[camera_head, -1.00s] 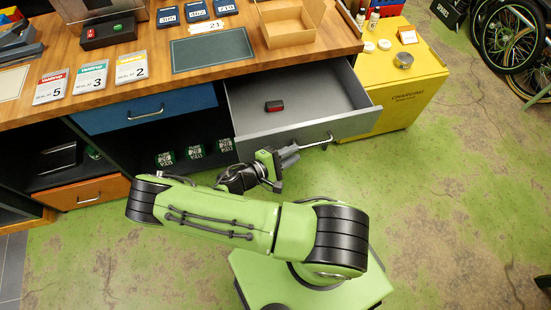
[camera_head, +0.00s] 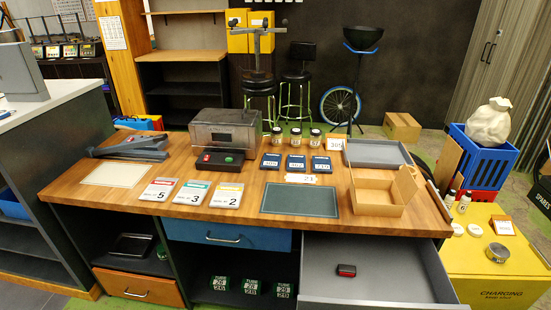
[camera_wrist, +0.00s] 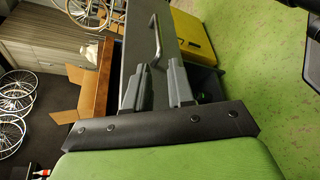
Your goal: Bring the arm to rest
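My gripper (camera_wrist: 155,82) shows in the wrist view, its two grey fingers apart with nothing seen held between them. The grey drawer front with its metal handle (camera_wrist: 156,36) is beyond the fingertips; I cannot tell the exact distance. In the head view my arm and gripper are out of frame. The grey drawer (camera_head: 385,262) stands open below the workbench (camera_head: 120,203). A small dark and red object (camera_head: 346,270) lies inside it.
The blue drawer (camera_head: 228,234) and orange drawer (camera_head: 140,287) look shut. A yellow charging cabinet (camera_head: 490,262) stands right of the bench. Green floor (camera_wrist: 250,60) is clear in the wrist view.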

